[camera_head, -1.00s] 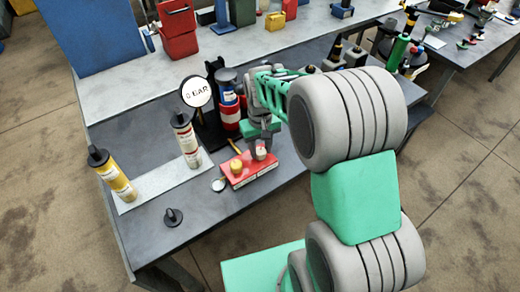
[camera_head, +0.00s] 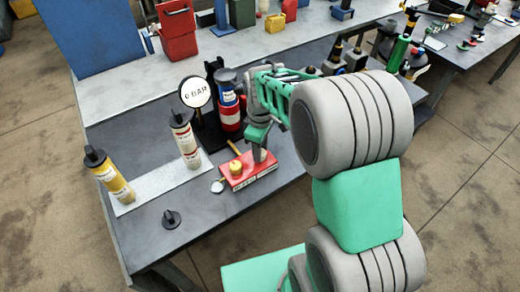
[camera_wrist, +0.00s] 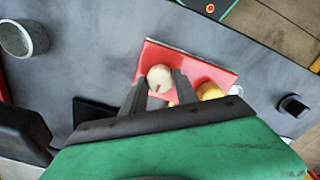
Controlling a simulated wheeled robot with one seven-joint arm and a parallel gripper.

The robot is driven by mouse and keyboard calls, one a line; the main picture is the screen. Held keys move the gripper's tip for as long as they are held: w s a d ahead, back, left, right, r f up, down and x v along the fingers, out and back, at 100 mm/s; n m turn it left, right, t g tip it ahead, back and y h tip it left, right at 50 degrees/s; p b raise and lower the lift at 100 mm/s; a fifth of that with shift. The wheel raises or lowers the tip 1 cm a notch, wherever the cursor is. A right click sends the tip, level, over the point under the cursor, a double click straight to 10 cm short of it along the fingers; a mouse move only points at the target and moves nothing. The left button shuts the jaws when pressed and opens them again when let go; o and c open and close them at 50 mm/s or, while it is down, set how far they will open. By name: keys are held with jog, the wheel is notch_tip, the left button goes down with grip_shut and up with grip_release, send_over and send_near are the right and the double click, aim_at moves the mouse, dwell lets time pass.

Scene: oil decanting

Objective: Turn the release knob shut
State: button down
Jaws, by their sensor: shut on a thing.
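A red box (camera_head: 262,174) stands near the table's front edge. On it are a yellow knob (camera_head: 236,167) and a pale round knob with a dark mark, seen in the wrist view (camera_wrist: 159,77). The pale knob appears to be the release knob. My gripper (camera_head: 259,154) points down over the right part of the box, with its fingers shut on the pale knob's two sides. The wrist view shows my gripper's fingers (camera_wrist: 160,87) around it. In the head view my gripper hides most of this knob. The yellow knob is just outside the fingers.
A round gauge (camera_head: 195,92) reads 0 BAR beside a red and blue cylinder (camera_head: 229,112). A white cartridge (camera_head: 185,140) and a yellow cartridge (camera_head: 108,175) stand on a pale mat (camera_head: 150,187). A black knob-like part (camera_head: 171,218) lies at the front left.

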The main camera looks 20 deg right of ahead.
dwell(0.3)
jog(key=c, duration=0.9)
grip_release()
jog(key=shift+c, duration=0.2)
notch_tip(320, 180, up, 8)
jog(key=shift+f+b, duration=0.1)
jog(key=shift+b, duration=0.5)
